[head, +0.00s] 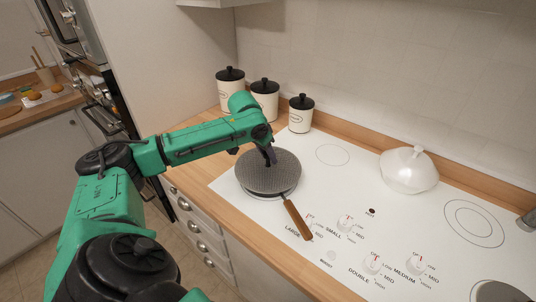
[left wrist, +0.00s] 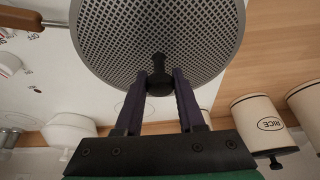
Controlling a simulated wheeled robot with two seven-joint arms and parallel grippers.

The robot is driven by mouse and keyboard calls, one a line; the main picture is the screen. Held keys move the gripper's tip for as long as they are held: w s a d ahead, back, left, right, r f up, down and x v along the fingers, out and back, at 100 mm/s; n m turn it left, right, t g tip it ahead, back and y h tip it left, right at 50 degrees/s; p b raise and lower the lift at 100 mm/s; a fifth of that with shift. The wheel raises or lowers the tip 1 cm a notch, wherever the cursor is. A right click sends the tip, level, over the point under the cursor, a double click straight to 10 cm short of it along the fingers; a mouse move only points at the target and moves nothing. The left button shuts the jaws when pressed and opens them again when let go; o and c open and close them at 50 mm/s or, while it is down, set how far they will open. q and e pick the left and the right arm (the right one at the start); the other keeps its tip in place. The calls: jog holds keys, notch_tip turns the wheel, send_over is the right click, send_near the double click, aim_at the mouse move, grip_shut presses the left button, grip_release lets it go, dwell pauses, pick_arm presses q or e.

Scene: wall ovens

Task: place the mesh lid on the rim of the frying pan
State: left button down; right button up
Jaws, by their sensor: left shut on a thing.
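The grey mesh lid (head: 268,174) is round and perforated. It lies roughly level over the frying pan (head: 288,193) and hides most of it. The pan's lower front edge and brown wooden handle (head: 297,219) show; the pan stands on the white cooktop. My left gripper (head: 270,157) is above the lid, shut on its black knob. In the left wrist view the two purple fingers hold the knob (left wrist: 159,78) from either side, with the mesh lid (left wrist: 155,35) beyond. I cannot tell whether the lid touches the rim. My right gripper is not in view.
Cream canisters with black lids (head: 300,115) stand along the wall behind the pan. Control knobs (head: 345,223) lie right of the pan handle. The cooktop (head: 345,185) between pan and pot is clear.

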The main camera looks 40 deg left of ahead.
pick_arm(q)
jog(key=c, duration=0.6)
grip_release()
jog(key=shift+d, duration=0.1)
jog(key=shift+o, duration=0.4)
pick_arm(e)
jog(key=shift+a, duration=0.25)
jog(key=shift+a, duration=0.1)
pick_arm(q)
jog(key=b+v, duration=0.1)
jog(key=v, duration=1.1)
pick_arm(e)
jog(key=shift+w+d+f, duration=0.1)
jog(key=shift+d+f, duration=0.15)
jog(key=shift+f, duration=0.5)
pick_arm(q)
jog(key=shift+r, duration=0.1)
